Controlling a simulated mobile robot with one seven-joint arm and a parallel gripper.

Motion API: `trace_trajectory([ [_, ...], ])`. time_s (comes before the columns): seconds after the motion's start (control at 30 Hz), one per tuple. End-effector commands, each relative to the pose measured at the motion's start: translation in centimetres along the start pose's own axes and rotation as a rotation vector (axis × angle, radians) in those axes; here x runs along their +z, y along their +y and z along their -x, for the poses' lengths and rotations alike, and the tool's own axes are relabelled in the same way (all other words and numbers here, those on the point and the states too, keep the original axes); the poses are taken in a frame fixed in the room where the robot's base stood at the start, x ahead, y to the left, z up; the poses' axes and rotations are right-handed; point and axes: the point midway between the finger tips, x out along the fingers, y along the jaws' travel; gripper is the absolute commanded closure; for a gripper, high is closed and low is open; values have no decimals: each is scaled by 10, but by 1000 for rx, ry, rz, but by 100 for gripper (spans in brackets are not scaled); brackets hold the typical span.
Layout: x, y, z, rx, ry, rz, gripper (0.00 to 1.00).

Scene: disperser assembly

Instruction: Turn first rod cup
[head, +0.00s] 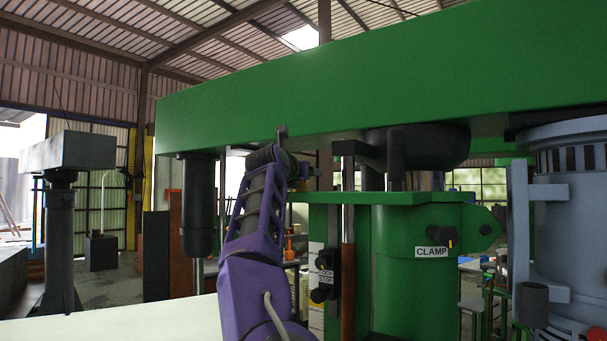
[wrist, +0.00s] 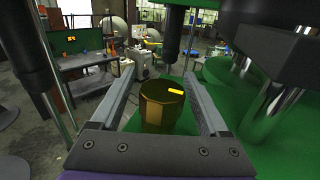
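A brass-coloured hexagonal piece, which looks like the rod cup (wrist: 158,112), sits between the fingers of my gripper (wrist: 157,90) in the wrist view. It has a small bright yellow mark on its upper right side. The two grey fingers stand wide apart on either side of it. A gap shows on the left; on the right the finger is very close, and I cannot tell if it touches. In the head view my purple arm rises in front of the green machine (head: 380,75). I cannot make out my fingers or the cup there.
Shiny metal rods and dark cylinders (wrist: 285,45) stand close on the right in the wrist view. A dark cylinder (wrist: 28,50) and rod are on the left. A green surface (wrist: 225,75) lies beside the cup. A grey-blue motor (head: 575,210) stands at the right in the head view.

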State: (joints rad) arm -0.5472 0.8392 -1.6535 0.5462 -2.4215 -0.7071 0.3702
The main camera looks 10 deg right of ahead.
Motion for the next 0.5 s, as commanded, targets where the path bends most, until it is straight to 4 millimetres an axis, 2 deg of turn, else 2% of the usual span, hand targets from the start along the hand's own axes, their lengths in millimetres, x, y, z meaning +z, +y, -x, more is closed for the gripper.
trace_trajectory([
  [0.33,0,0,3,0,-3,-1,20],
  [0.5,-3,1,21,2,-3,-3,20],
])
